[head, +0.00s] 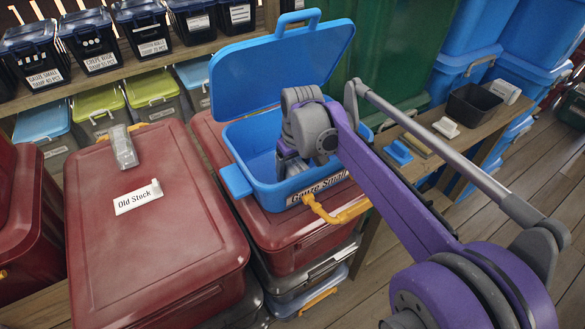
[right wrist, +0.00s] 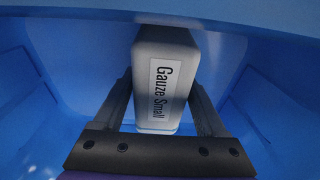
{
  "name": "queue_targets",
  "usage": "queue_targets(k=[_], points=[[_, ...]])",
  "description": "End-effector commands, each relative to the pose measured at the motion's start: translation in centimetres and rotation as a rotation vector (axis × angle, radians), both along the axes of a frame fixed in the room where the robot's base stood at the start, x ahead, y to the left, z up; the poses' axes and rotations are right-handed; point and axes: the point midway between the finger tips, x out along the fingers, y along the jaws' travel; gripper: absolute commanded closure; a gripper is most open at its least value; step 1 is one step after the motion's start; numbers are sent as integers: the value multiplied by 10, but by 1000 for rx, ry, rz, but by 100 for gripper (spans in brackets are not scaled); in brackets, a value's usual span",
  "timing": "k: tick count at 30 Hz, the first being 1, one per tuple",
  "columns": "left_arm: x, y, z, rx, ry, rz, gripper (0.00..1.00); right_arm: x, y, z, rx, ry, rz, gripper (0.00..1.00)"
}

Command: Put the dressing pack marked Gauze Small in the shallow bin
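The pale pack marked Gauze Small (right wrist: 160,85) stands inside an open blue bin, seen in the right wrist view. My right gripper (right wrist: 163,82) reaches into that bin, with one finger on each side of the pack. I cannot tell whether the fingers press on it. In the head view the blue bin (head: 240,145) has its lid (head: 280,68) swung up and back, and its front label reads Gauze Small (head: 318,189). My right gripper (head: 290,165) is partly hidden there by its own arm. My left gripper is out of view.
The blue bin sits on a dark red bin (head: 290,235). To its left, a closed red bin marked Old Stock (head: 150,265) carries a grey translucent object (head: 123,147). A small open black tray (head: 473,107) stands on the bench at right. Labelled black bins (head: 92,45) line the back.

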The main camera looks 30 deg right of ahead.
Motion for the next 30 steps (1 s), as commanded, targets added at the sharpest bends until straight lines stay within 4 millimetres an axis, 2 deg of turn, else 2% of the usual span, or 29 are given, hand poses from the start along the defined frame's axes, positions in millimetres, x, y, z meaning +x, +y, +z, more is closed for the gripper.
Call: queue_targets(k=[1, 2, 3, 10, 14, 17, 24, 30], points=[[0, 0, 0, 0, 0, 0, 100, 0, 0, 0, 0, 0, 0, 15], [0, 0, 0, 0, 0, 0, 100, 0, 0, 0, 0, 0, 0, 9], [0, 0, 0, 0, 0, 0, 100, 0, 0, 0, 0, 0, 0, 8], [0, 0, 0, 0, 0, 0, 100, 0, 0, 1, 0, 0, 0, 8], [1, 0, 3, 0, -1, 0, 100, 0, 0, 8, 0, 0, 0, 8], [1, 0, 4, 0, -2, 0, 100, -2, 0, 22, 0, 0, -1, 8], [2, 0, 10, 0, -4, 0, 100, -10, -1, 75, 0, 0, -1, 8], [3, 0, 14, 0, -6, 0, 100, -16, -2, 108, 0, 0, -1, 8]])
